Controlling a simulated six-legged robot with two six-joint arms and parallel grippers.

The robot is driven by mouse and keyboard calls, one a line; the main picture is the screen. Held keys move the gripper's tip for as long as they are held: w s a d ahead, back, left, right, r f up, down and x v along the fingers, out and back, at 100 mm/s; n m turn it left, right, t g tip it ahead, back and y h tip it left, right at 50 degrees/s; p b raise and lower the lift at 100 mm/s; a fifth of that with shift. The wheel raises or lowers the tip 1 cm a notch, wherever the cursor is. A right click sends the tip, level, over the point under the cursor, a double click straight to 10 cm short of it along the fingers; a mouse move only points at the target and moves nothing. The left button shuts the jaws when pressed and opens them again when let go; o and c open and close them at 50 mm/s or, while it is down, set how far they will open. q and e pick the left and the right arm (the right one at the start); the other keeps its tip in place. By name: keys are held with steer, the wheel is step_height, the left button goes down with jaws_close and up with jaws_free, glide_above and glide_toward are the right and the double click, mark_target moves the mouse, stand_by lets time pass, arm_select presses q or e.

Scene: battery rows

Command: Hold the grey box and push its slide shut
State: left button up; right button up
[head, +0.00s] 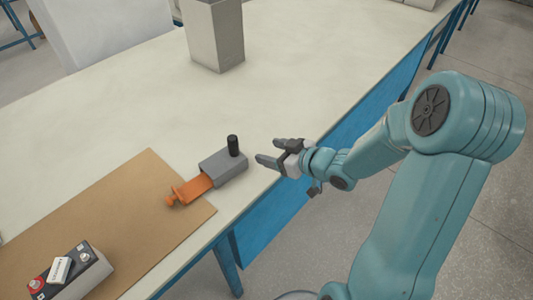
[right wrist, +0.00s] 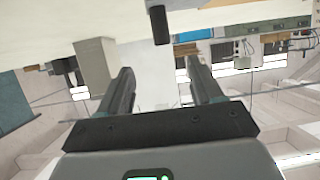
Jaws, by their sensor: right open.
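The grey box (head: 224,168) lies on the table, with a black upright post (head: 233,145) on top near its right end. Its orange slide (head: 190,189) sticks out of the left end, over the edge of the brown board. My right gripper (head: 268,152) is just right of the box, apart from it, with its fingers pointing left. The gripper is open and empty. In the right wrist view, its two fingers (right wrist: 163,88) stand apart, and a dark post (right wrist: 159,24) shows above and between them. My left gripper is in neither view.
A brown board (head: 135,210) lies on the pale table (head: 130,110). A battery (head: 75,277) with a small white item on it sits at the board's lower left. A tall grey block (head: 214,35) stands at the back. The table's right edge runs close below my right gripper.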

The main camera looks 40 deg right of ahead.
mark_target(237, 143)
steer(key=x, duration=0.8)
steer(key=p+x, duration=0.1)
steer(key=x, duration=0.7)
steer(key=shift+a, duration=0.2)
jaws_close()
